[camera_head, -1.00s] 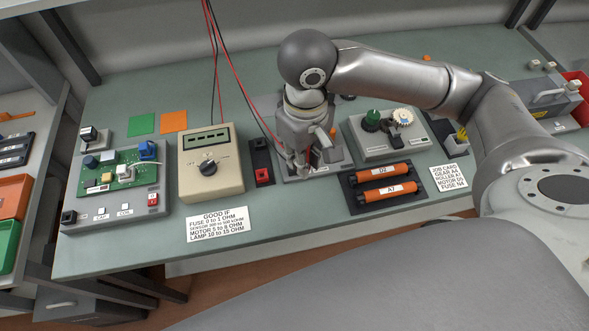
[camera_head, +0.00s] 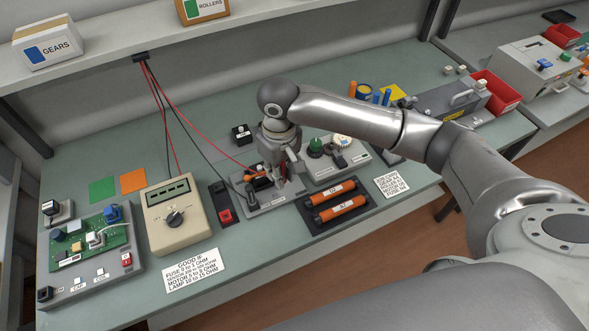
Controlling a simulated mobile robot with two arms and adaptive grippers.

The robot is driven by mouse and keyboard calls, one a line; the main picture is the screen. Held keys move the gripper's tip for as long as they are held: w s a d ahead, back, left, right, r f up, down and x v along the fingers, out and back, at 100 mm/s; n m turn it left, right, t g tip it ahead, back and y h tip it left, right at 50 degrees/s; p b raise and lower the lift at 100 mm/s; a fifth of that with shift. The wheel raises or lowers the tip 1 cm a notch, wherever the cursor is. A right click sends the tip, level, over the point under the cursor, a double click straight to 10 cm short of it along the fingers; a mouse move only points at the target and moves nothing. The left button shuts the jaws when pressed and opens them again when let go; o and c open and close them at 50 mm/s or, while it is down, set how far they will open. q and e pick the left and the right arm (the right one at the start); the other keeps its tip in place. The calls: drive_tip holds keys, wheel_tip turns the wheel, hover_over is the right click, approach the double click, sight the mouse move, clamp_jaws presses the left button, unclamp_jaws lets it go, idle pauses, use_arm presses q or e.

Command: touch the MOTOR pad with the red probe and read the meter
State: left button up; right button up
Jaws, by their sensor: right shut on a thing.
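My right gripper (camera_head: 278,184) points down over a grey fixture plate (camera_head: 266,205) in the middle of the bench. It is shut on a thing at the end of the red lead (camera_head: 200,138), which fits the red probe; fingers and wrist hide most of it. I cannot tell whether its tip touches the plate. The beige meter (camera_head: 176,214) stands left of it with a dark display and a knob; its reading is too small to read. The black-and-red probe holder (camera_head: 222,201) stands between meter and plate. No MOTOR label is legible on a pad. My left gripper is out of view.
A circuit board unit (camera_head: 90,248) stands at the left. Two orange rollers (camera_head: 336,200) lie in a dark tray right of the plate. A GOOD IF card (camera_head: 194,270) and a job card (camera_head: 393,184) lie near the front edge. My right arm crosses the bench's right side.

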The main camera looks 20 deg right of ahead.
use_arm(q)
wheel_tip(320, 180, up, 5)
drive_tip(key=p, duration=0.3)
use_arm(e)
drive_tip(key=w+f+n+b, duration=0.1)
drive_tip(key=f+b, duration=0.1)
drive_tip(key=f, duration=0.1)
drive_tip(key=w+f+n+b, duration=0.1)
drive_tip(key=f+b, duration=0.1)
drive_tip(key=f, duration=0.1)
drive_tip(key=w+f+n+b, duration=0.1)
drive_tip(key=f+b, duration=0.1)
drive_tip(key=f, duration=0.2)
drive_tip(key=shift+w+a, duration=0.2)
drive_tip(key=shift+w, duration=0.15)
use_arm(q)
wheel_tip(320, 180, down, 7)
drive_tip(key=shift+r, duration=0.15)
use_arm(e)
drive_tip(key=shift+r, duration=0.1)
use_arm(q)
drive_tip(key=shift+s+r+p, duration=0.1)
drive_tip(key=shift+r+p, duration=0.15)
drive_tip(key=shift+p, duration=0.05)
use_arm(e)
drive_tip(key=shift+r, duration=0.1)
drive_tip(key=shift+p, duration=0.3)
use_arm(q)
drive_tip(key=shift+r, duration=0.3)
